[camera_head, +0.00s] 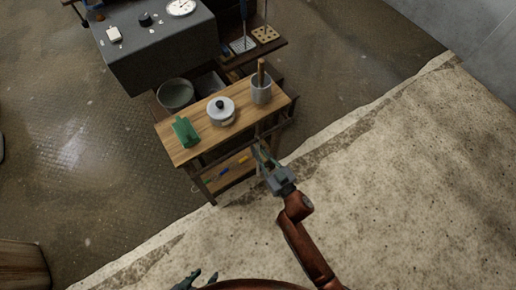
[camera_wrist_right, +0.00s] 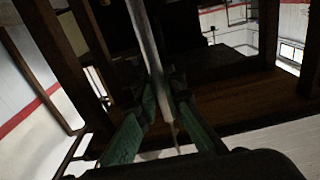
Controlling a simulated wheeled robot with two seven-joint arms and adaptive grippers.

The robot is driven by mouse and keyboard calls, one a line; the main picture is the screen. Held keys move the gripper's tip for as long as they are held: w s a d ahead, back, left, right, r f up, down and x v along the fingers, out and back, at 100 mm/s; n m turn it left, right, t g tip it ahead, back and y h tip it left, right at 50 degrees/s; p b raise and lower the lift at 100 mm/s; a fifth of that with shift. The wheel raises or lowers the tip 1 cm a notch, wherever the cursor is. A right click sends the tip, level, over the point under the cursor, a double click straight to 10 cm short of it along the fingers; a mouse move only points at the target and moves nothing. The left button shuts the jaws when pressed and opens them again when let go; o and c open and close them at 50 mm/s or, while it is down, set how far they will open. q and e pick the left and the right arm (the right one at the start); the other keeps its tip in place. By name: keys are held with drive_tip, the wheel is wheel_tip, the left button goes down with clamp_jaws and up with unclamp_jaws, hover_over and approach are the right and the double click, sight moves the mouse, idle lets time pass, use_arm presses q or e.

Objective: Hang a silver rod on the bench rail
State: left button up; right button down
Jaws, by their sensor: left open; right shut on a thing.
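The silver rod (camera_wrist_right: 146,35) shows in the right wrist view as a pale, slim bar running between the green fingers of my right gripper (camera_wrist_right: 163,92). That gripper is shut on it. In the head view my right gripper (camera_head: 265,160) is at the near side of the wooden bench (camera_head: 180,148), close to its front edge; the rod is too small there to make out clearly. A dark bar along the bench front, seemingly the rail (camera_head: 230,156), is partly hidden by the gripper. I cannot tell whether the rod touches it. My left gripper (camera_head: 197,279) is open and empty at the bottom edge.
On the bench top stand a green object (camera_head: 185,131), a white lidded pot (camera_head: 221,110) and a grey holder (camera_head: 261,91) with a wooden handle. A lower shelf holds small coloured items. A grey table (camera_head: 150,55) stands behind. The pale floor at right is clear.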

drive_tip(key=shift+f, duration=0.1)
drive_tip(key=c, duration=2)
unclamp_jaws()
drive_tip(key=shift+o, duration=0.2)
drive_tip(key=v, duration=1.2)
drive_tip(key=shift+d, duration=0.1)
